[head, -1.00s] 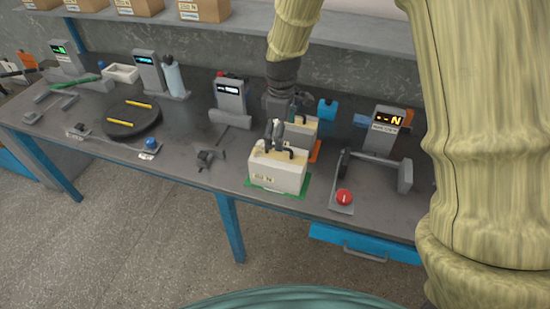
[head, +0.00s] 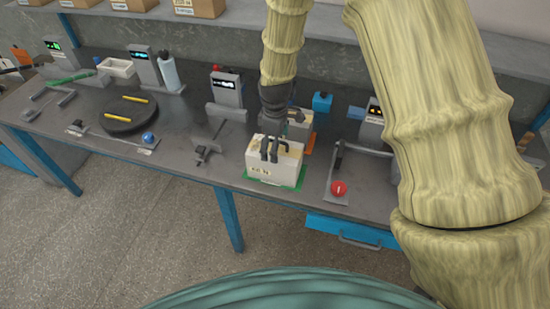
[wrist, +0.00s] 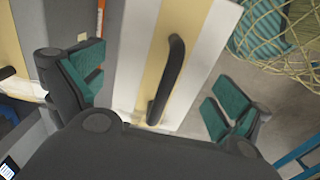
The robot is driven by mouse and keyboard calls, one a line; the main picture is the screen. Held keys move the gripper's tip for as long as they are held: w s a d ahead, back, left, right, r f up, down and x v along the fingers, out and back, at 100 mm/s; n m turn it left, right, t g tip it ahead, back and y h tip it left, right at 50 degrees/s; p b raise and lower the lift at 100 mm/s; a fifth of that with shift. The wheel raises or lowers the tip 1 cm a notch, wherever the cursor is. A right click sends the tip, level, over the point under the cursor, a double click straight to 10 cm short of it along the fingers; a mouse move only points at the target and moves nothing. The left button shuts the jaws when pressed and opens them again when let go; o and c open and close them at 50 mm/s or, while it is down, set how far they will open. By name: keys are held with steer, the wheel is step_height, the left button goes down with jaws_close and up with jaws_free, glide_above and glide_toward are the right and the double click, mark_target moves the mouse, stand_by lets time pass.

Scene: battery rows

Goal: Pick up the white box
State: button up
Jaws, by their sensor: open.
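The white box (head: 274,161) stands upright on a green mat (head: 256,182) near the front edge of the workbench, with a label on its front face. In the wrist view the box top (wrist: 132,62) shows a tan band and a black handle (wrist: 167,78). My gripper (head: 272,143) is just above the box top. In the wrist view my gripper (wrist: 158,98) is open, with its green-padded fingers on either side of the box and the handle between them. Whether a finger touches the box cannot be told.
A second pale box (head: 300,127) stands just behind, near an orange mat (head: 309,143). A grey fixture with a red button (head: 338,187) is to the right. A black clamp (head: 206,150) and a round black turntable (head: 131,115) are to the left. A blue drawer (head: 350,231) hangs below.

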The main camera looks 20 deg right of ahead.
steer(key=shift+f+p, duration=0.4)
steer(key=shift+f, duration=1)
steer(key=shift+c, duration=0.4)
steer(key=c, duration=1.4)
steer(key=shift+c, duration=1.1)
steer(key=shift+r, duration=0.15)
